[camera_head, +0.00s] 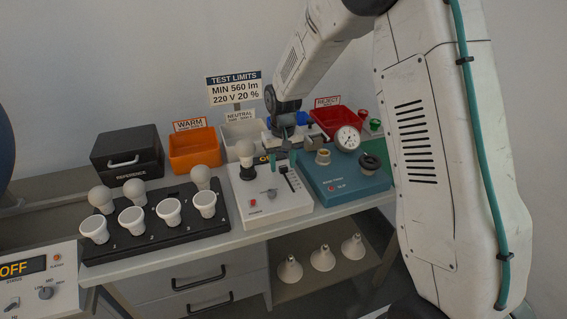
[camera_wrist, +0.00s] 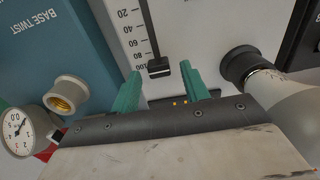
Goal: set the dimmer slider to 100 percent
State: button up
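The dimmer slider's black knob (camera_wrist: 159,67) shows in the wrist view at the bottom of its slot, level with the 100 mark of the printed scale (camera_wrist: 127,42). The slider is on the white test box (camera_head: 277,207), where its slot (camera_head: 292,180) also shows in the head view. My gripper (camera_wrist: 160,72) is open, with its two green fingers apart. In the wrist view the knob appears between the fingertips; I cannot tell whether they touch it. In the head view my gripper (camera_head: 282,160) hangs over the back of the box.
A bulb (camera_head: 245,150) stands in the box's black socket, left of my gripper. The teal base-twist box (camera_head: 345,190) with a gauge (camera_head: 347,138) is to the right. A black rack (camera_head: 165,238) with several bulbs is to the left. Bins stand behind.

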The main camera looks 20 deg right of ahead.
aim_at(288, 179)
jog(key=shift+r, duration=0.1)
notch_tip(288, 179, up, 8)
jog(key=shift+f, duration=0.2)
jog(key=shift+s, duration=0.1)
dwell(0.5)
jog(key=s+d+r, duration=0.1)
jog(key=s+r, duration=0.3)
jog(key=s, duration=0.8)
jog(key=s+d+r+t, duration=0.1)
jog(key=s+r, duration=0.4)
jog(key=s, duration=0.8)
jog(key=s+d+r, duration=0.1)
jog(key=s+r, duration=0.3)
jog(key=s, duration=0.8)
jog(key=shift+s+r, duration=0.15)
jog(key=shift+r, duration=0.2)
